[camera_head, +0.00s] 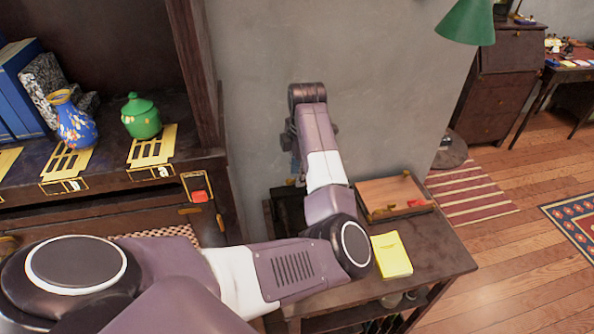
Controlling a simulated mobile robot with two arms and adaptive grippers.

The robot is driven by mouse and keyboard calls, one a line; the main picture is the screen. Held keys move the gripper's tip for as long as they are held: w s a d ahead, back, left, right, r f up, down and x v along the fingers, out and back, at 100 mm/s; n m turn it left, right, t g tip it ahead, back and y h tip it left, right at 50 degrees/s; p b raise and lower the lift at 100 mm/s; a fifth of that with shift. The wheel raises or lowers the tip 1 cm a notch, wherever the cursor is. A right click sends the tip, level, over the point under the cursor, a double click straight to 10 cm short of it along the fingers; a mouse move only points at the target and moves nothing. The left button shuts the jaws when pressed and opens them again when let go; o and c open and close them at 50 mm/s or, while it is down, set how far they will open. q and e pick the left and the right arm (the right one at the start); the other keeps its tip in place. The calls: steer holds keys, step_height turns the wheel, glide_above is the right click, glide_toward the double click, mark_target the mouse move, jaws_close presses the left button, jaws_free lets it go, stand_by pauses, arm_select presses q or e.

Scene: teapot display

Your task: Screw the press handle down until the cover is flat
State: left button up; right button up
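My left arm comes in from the lower left, bends over the small dark table (440,250) and rises toward the grey wall. My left gripper (294,168) is mostly hidden behind its own forearm; only small dark parts show, and I cannot tell if it is open or shut. Below it, a dark boxy object (287,208), perhaps the press, stands at the table's left end, partly covered by my arm. I cannot make out its handle or the cover's tilt. My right gripper is not in view.
A wooden tray (385,194) with small red items and a yellow pad (392,255) lie on the table. At left, a shelf holds a green lidded jar (140,117) and a blue floral vase (72,122). A green lampshade (467,20) hangs upper right. The floor at right is open.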

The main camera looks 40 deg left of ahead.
arm_select(q)
steer(key=shift+a+f, duration=0.15)
steer(key=shift+f, duration=0.15)
steer(key=shift+d+r, duration=0.1)
steer(key=shift+d, duration=0.3)
steer(key=shift+a, duration=0.2)
jaws_close()
steer(key=m, duration=0.2)
steer(key=a+m+b, duration=0.1)
steer(key=m, duration=0.1)
steer(key=shift+w+t+h, duration=0.3)
steer(key=shift+w, duration=0.1)
steer(key=shift+w+a+m+b, duration=0.15)
steer(key=shift+w+m+b, duration=0.05)
steer(key=shift+m, duration=0.7)
steer(key=shift+w+a+m+b, duration=0.1)
steer(key=shift+w+m+b, duration=0.05)
steer(key=shift+m, duration=0.75)
steer(key=shift+h, duration=0.3)
